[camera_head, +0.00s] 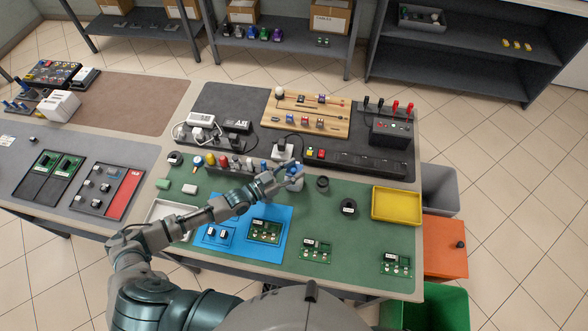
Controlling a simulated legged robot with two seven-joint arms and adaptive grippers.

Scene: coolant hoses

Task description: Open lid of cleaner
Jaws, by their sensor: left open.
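My left arm reaches in from the lower left across the green mat. My left gripper (286,178) is open at a small pale container (297,182) that looks like the cleaner. Some blue shows at the top of this container, among the fingers. The fingers partly hide it, so I cannot tell whether they touch it or how its lid sits. A dark round pot (322,184) stands just right of it. My right gripper is not in view.
A blue mat (280,243) with a green circuit board (264,231) lies below the arm. The green mat's right-centre has free room.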

